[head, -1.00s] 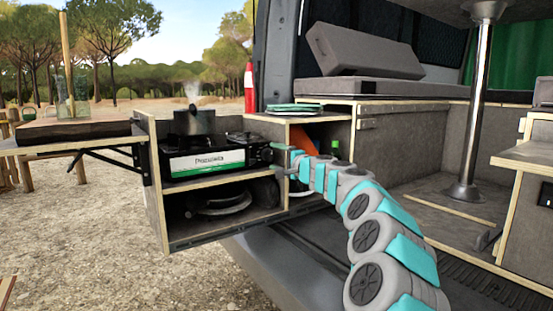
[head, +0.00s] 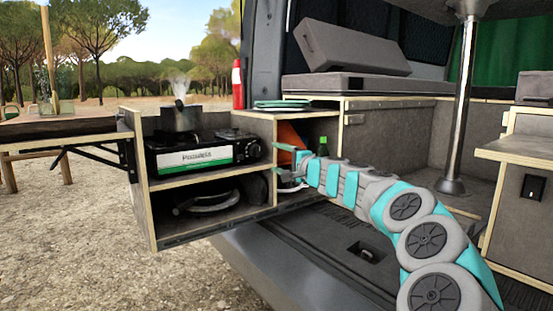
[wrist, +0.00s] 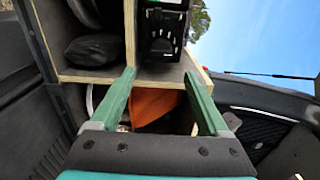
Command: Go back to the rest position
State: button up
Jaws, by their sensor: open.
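My gripper (head: 284,164) is at the end of my outstretched grey and turquoise arm, in front of the right-hand open compartment of the kitchen box (head: 207,234). In the wrist view my gripper (wrist: 161,82) shows two green fingers spread apart with nothing held between them. An orange thing (wrist: 152,106) lies beyond and between the fingers, inside the compartment; it also shows in the head view (head: 290,135). Whether a finger touches the box edge, I cannot tell.
A camping stove (head: 205,155) with a steaming pot (head: 180,118) stands on the box left of my gripper. A green bottle (head: 323,147) is close to my arm. A metal post (head: 461,110) and a counter (head: 515,150) stand at right. Gravel ground lies open at left.

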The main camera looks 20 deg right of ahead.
dwell(0.3)
jog(key=s+a+n+g+y+p, duration=0.1)
jog(key=s+a+n+g+y, duration=0.3)
jog(key=a, duration=0.6)
jog(key=s+a+n+g+y, duration=0.1)
jog(key=s+a+n, duration=0.35)
jog(key=a, duration=0.55)
jog(key=s+a+f+n+g+p, duration=0.2)
jog(key=s+a+f+n+g, duration=0.3)
jog(key=s+a, duration=0.65)
jog(key=s+d+f+n+g+h, duration=0.1)
jog(key=s+f+g+h, duration=0.1)
jog(key=s+f, duration=0.5)
jog(key=s+d+f+g+h, duration=0.15)
jog(key=s+f, duration=0.25)
jog(key=s, duration=0.5)
jog(key=s+d+f+g+h+p, duration=0.1)
jog(key=s+d+f, duration=0.4)
jog(key=s, duration=0.5)
jog(key=s+d+f+g+h+p, duration=0.1)
jog(key=s+d+f+g+h, duration=0.3)
jog(key=s, duration=0.7)
jog(key=d+f+h, duration=0.1)
jog(key=d, duration=0.1)
jog(key=shift+d+n+g, duration=0.3)
jog(key=shift+n+g, duration=0.05)
jog(key=shift+w, duration=0.1)
